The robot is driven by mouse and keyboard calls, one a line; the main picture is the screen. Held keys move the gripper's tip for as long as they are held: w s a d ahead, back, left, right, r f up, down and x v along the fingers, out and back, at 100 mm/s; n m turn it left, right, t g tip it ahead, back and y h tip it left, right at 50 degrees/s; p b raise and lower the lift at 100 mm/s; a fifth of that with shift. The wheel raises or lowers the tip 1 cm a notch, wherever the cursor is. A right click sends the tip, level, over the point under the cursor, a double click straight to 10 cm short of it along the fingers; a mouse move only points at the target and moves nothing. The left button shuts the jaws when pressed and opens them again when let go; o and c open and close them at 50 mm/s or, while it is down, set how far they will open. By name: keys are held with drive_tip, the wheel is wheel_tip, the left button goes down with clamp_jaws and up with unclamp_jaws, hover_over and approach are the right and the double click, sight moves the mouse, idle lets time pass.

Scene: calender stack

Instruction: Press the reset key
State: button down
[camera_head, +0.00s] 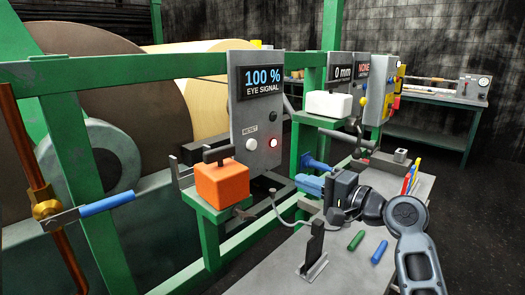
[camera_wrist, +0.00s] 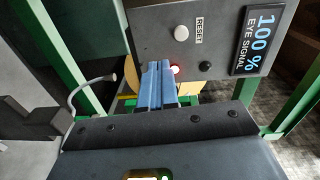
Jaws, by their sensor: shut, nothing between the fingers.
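The reset key is a round white button (camera_head: 251,144) beside the RESET label on the grey control panel (camera_head: 244,110). It also shows in the wrist view (camera_wrist: 181,33), above a lit red lamp (camera_wrist: 175,70). In the head view, the red lamp (camera_head: 273,143) glows to the right of the key. My gripper (camera_head: 299,181) has blue fingers, which are shut and empty. In the head view, they are to the right of and below the key, apart from it. In the wrist view, the fingertips (camera_wrist: 156,64) appear just left of the lamp and below the key.
An orange block with a dark handle (camera_head: 222,183) sits on a green bracket left of the panel. A display (camera_head: 262,82) reads 100 % EYE SIGNAL. Green frame bars surround the panel. A grey table (camera_head: 340,270) holds green and blue cylinders and a dark upright stand.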

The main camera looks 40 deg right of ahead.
sight(254, 146)
drive_tip(key=shift+t+y, duration=0.3)
drive_tip(key=shift+y, duration=0.1)
drive_tip(key=d+r, duration=0.1)
drive_tip(key=w+d+r, duration=0.1)
drive_tip(key=r, duration=0.1)
drive_tip(key=shift+d+r, duration=0.1)
drive_tip(key=shift+r, duration=0.1)
drive_tip(key=w, duration=0.4)
drive_tip(key=w+p, duration=0.1)
drive_tip(key=w, duration=0.4)
drive_tip(key=w+a+p, duration=0.1)
drive_tip(key=w, duration=0.4)
drive_tip(key=shift+r, duration=0.1)
